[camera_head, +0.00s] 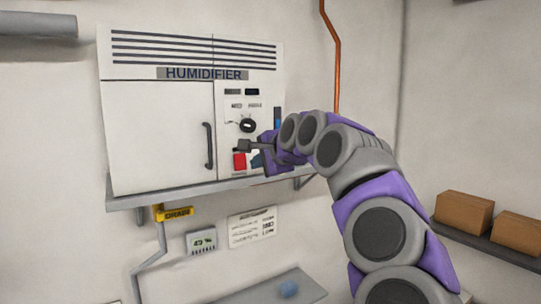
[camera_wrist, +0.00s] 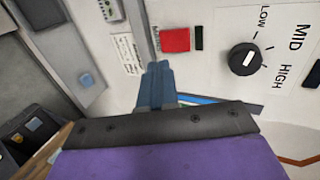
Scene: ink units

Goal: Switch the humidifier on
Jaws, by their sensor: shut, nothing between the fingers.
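The humidifier (camera_head: 160,130) is a white cabinet on a wall shelf, with its name on a strip above the door. Its control panel has a black round dial (camera_head: 248,125), and below it a red square switch (camera_head: 239,160). In the wrist view the red switch (camera_wrist: 175,40) lies just beyond my fingertips, and the dial (camera_wrist: 244,60) with LOW, MID and HIGH marks is to the right. Contact cannot be told. The wrist view also shows my closed fingers (camera_wrist: 156,82).
A grey door handle (camera_head: 208,146) stands out left of the panel. Boxes (camera_head: 463,217) sit on a shelf at the right.

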